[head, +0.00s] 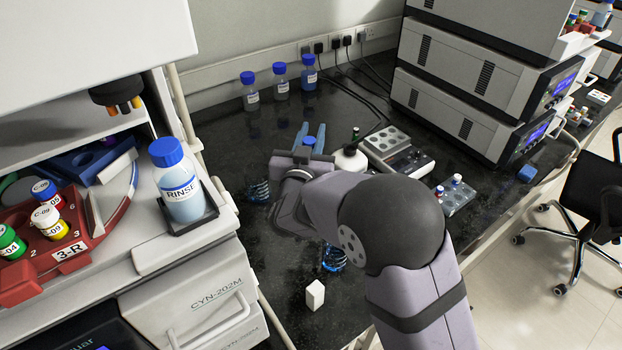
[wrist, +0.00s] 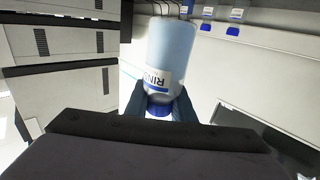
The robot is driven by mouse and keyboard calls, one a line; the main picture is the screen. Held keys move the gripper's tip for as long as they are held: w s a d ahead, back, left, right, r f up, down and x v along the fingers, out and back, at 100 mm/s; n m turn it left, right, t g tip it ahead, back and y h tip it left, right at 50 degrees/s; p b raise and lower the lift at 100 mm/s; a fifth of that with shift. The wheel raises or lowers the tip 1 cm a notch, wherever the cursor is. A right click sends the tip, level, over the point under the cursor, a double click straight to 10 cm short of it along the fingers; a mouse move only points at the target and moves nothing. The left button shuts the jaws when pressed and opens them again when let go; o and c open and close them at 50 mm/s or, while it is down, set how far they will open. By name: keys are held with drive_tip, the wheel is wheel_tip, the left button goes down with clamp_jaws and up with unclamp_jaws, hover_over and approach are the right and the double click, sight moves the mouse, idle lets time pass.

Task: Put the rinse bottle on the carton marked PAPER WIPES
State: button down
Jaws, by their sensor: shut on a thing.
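My gripper (head: 310,137) is over the dark bench in the head view. It is shut on a bottle with a blue cap (head: 309,142). Another blue-capped bottle labelled RINSE (head: 181,190) stands in a dark holder on the left machine. I see no carton marked PAPER WIPES in either view.
Several blue-capped bottles (head: 280,82) stand along the back wall. Stacked grey instruments (head: 470,100) stand at the right. A small white block (head: 315,295) lies at the front.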

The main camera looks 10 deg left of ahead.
wheel_tip(320, 180, down, 9)
drive_tip(key=shift+r, duration=0.2)
idle(0.5)
drive_tip(key=shift+f, duration=0.1)
drive_tip(key=shift+f, duration=0.1)
drive_tip(key=c, duration=1.5)
unclamp_jaws()
drive_tip(key=s+b, duration=0.1)
drive_tip(key=s, duration=0.6)
drive_tip(key=shift+s, duration=0.25)
drive_tip(key=shift+r, duration=0.2)
